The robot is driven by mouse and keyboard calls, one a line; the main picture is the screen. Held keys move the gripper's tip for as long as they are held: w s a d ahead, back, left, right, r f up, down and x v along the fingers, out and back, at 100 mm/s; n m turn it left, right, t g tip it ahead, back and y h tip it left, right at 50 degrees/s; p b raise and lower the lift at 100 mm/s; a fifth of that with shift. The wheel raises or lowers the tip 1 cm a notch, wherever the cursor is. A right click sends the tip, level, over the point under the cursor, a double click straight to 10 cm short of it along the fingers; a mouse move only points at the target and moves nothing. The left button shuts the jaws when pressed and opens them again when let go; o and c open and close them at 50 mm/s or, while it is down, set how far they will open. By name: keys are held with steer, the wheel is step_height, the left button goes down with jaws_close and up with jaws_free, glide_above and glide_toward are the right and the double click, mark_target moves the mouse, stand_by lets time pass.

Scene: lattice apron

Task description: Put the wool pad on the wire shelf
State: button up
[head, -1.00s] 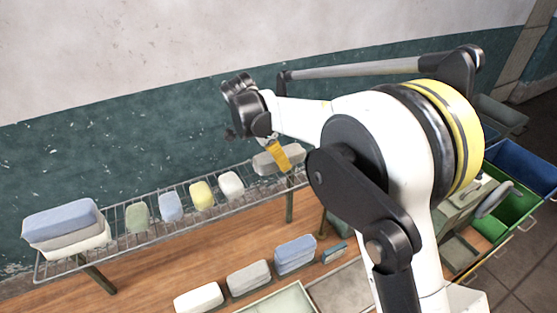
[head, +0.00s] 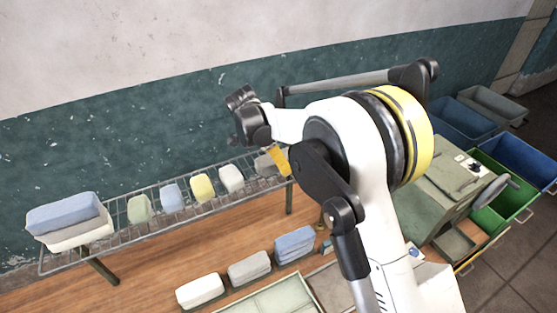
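A wire shelf (head: 128,236) runs along the teal wall above a wooden surface. In the picture the orange part overlaps the pad's right side.
On the shelf are a white pad (head: 231,178), yellow pad (head: 202,188), blue pad (head: 172,197), green pad (head: 139,209) and a blue-and-white stack (head: 68,222). Below lie white (head: 200,291), grey (head: 249,268) and blue (head: 294,245) pads. Bins stand at right.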

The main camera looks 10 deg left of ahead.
steer(key=shift+r, duration=0.1)
steer(key=shift+r, duration=0.2)
steer(key=b+v, duration=0.1)
steer(key=v, duration=1)
steer(key=shift+s+a+r, duration=0.1)
steer(key=shift+a+r, duration=0.05)
steer(key=shift+r, duration=0.25)
steer(key=s+d+r+n+t+y, duration=0.1)
steer(key=s+d+r+n, duration=0.3)
steer(key=d, duration=0.7)
steer(key=s+d+r+n+y, duration=0.15)
steer(key=s+d+r, duration=0.35)
steer(key=d, duration=0.6)
steer(key=s+d+f+n+t, duration=0.1)
steer(key=s+d+f+n, duration=0.1)
steer(key=s+d, duration=0.4)
steer(key=s+d+f+n+t+y, duration=0.1)
steer(key=s+d+f, duration=0.4)
steer(key=s, duration=0.6)
steer(key=shift+s+d+n+t, duration=0.2)
steer(key=shift+d+n+t, duration=0.5)
steer(key=shift+n, duration=0.35)
